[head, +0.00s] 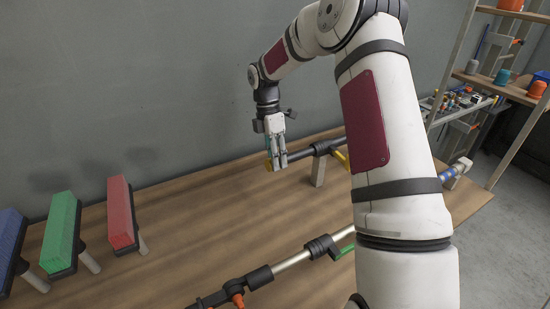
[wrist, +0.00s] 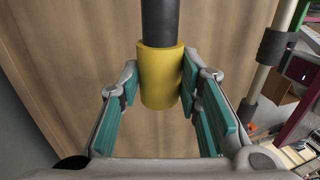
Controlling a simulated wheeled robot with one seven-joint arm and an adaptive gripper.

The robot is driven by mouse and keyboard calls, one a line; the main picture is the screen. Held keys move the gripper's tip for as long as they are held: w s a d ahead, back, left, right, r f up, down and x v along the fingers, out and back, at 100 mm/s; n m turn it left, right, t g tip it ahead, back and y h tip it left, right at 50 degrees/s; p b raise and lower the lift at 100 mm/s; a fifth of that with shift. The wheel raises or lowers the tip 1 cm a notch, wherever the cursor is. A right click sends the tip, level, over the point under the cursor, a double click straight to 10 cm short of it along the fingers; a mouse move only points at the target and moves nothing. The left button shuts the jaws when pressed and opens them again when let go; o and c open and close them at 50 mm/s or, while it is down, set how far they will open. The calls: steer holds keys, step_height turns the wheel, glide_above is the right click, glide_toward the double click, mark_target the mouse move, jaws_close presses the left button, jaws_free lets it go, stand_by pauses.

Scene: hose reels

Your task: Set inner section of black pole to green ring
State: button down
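The black pole (head: 301,154) lies level above the far side of the table, carried by a pale post. Its left end has a yellow grip (wrist: 160,80). My gripper (head: 277,164) points down at that end. In the wrist view, its teal pads (wrist: 161,92) lie along both sides of the yellow grip and their tips appear to touch it. A black clamp with a yellow lever (head: 340,158) sits further right on the pole, partly behind my arm. I cannot make out a green ring on this pole. The pole's right part is hidden by my arm.
A second pole with a silver section (head: 293,261), a green lever (head: 345,251) and an orange knob (head: 236,298) crosses the table's front. Red (head: 121,211), green (head: 61,231) and blue (head: 9,245) blocks stand at left. A shelf rack (head: 465,82) is at right.

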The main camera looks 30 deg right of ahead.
steer(key=shift+a, duration=0.15)
steer(key=a+b, duration=0.2)
steer(key=a, duration=1.9)
steer(key=shift+a+b, duration=0.3)
steer(key=shift+a, duration=0.1)
steer(key=c, duration=1.2)
jaws_free()
steer(key=shift+o, duration=0.2)
steer(key=shift+w, duration=0.1)
steer(key=v, duration=1.2)
